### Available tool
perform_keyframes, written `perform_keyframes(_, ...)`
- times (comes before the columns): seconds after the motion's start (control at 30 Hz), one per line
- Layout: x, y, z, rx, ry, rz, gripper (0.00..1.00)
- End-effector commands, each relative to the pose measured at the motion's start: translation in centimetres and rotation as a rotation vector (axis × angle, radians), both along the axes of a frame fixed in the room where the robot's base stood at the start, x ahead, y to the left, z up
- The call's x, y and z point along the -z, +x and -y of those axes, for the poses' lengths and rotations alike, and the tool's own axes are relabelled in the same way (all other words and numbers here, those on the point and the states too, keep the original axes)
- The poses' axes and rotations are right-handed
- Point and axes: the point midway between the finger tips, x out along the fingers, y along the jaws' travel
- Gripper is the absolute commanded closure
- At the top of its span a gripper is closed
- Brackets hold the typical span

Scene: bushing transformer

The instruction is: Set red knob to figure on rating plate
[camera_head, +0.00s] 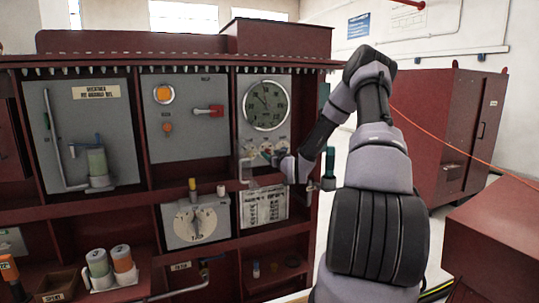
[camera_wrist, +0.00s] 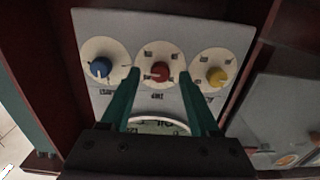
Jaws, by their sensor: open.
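The red knob (camera_wrist: 160,71) sits on a round white dial with small marks, the middle one of three on a grey panel (camera_wrist: 98,20). The marks look inverted and are too small to read. My gripper (camera_wrist: 159,75) is open, with one green fingertip on each side of the red knob; I cannot tell whether they touch it. In the head view my gripper (camera_head: 272,158) is at the small dials below the large gauge and partly hides them. The rating plate (camera_head: 265,205) is a white plate with a printed table just below; its figures are not legible.
A blue knob (camera_wrist: 100,67) and a yellow knob (camera_wrist: 216,76) flank the red one closely. The large round gauge (camera_head: 266,106) is above the dials. The dark red cabinet frame (camera_head: 228,130) borders the bay.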

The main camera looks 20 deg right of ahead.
Motion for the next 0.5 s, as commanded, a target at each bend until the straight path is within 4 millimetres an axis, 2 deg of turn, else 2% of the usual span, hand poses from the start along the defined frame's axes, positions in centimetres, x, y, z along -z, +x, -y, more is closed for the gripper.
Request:
perform_keyframes(0.2,0.1,1.7,0.0,0.0,0.002,-0.002,0.38)
perform_keyframes(0.47,0.1,1.9,0.0,0.001,0.001,-0.002,0.38)
perform_keyframes(0.5,0.0,1.8,0.0,0.001,0.001,-0.002,0.45)
